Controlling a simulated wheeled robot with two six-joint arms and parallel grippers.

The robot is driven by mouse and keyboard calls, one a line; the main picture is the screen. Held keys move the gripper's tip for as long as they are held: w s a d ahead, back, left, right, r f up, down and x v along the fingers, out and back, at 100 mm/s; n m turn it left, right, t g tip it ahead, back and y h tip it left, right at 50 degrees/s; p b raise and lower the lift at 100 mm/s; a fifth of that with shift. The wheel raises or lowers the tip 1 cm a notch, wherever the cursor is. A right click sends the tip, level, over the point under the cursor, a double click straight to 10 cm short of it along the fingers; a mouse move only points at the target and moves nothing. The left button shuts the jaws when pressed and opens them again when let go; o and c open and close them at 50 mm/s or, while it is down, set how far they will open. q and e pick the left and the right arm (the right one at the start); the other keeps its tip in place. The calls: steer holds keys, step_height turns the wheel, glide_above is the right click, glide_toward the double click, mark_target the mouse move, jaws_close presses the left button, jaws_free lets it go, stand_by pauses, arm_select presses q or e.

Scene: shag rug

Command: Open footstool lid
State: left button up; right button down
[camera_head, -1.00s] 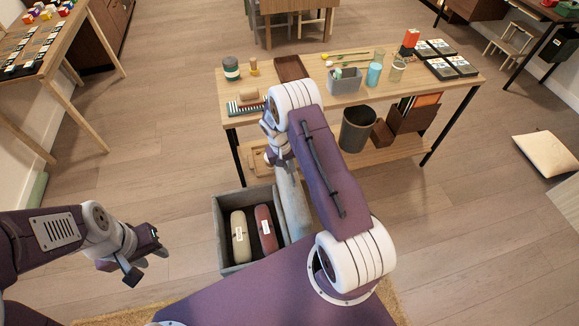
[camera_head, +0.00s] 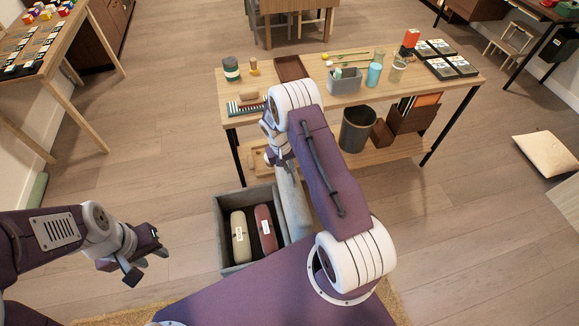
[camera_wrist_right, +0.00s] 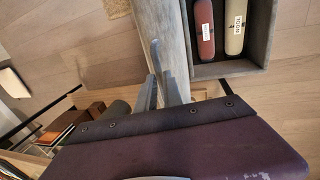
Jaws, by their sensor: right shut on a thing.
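The footstool is a grey fabric box (camera_head: 219,235) on the floor before me, with its inside showing. A cream case and a dark red case with white labels lie in it. Its grey lid (camera_head: 292,205) stands up steeply along the box's right side; it also shows in the right wrist view (camera_wrist_right: 165,30). My right gripper (camera_wrist_right: 166,90) is shut on the lid's edge. In the head view my right arm hides part of the lid and most of that gripper. My left gripper (camera_head: 148,262) is open and empty, left of the box and apart from it.
A wooden table (camera_head: 320,100) with small items stands beyond the box, with a dark bin (camera_head: 357,128) on its lower shelf. A tan rug (camera_head: 110,318) shows at the bottom edge. The floor left of the box is clear.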

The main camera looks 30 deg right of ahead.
steer(key=shift+w+a+f, duration=0.1)
steer(key=shift+w+a, duration=0.05)
steer(key=shift+a, duration=0.1)
steer(key=w+a+b, duration=0.1)
steer(key=a+b, duration=0.1)
steer(key=a, duration=0.4)
steer(key=w+a+f+h+b, duration=0.1)
steer(key=a+b, duration=0.2)
steer(key=a, duration=0.3)
steer(key=shift+w+a, duration=0.3)
steer(key=shift+w, duration=0.1)
steer(key=c, duration=1.5)
jaws_free()
steer(key=v, duration=0.9)
steer(key=shift+w, duration=0.1)
